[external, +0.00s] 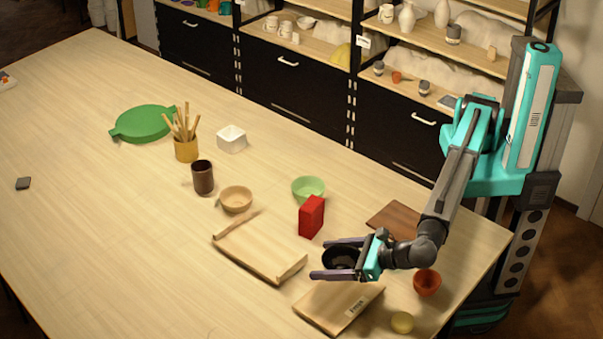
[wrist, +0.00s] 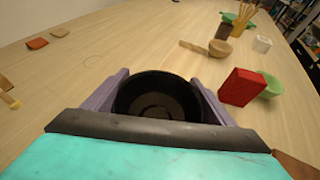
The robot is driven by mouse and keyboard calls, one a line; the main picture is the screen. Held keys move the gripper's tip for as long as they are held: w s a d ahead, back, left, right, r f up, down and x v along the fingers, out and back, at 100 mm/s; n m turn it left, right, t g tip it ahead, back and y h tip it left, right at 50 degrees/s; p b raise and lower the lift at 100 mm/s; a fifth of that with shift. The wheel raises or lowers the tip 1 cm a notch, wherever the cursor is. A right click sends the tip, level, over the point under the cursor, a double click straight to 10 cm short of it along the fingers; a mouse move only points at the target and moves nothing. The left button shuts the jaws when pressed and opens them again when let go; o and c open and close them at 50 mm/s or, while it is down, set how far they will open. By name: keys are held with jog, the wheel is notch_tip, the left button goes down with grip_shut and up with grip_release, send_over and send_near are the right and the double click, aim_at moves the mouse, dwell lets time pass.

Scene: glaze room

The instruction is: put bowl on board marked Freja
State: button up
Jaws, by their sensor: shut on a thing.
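My gripper (external: 322,258) is shut on a black bowl (external: 341,257), with one purple finger on each side of it. The bowl is upright and looks empty; in the wrist view it also shows between the fingers (wrist: 158,95). A light wooden board (external: 325,308) with a pale label reading Freja lies near the table's front right edge. The board is hidden in the wrist view.
A second light board (external: 258,250) lies to the left and a dark board (external: 393,219) behind. A red box (external: 311,217) stands close behind my gripper, near a green bowl (external: 308,187).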

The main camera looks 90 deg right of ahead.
jog(key=p, duration=0.1)
send_over(327, 293)
jog(key=shift+f, duration=2.7)
jog(key=shift+f, duration=0.1)
jog(key=shift+f+p, duration=0.45)
jog(key=shift+f, duration=1.35)
jog(key=shift+f, duration=0.1)
jog(key=o, duration=1.2)
jog(key=shift+c, duration=0.2)
jog(key=b+v, duration=0.2)
jog(key=v, duration=1)
jog(key=shift+a, duration=0.1)
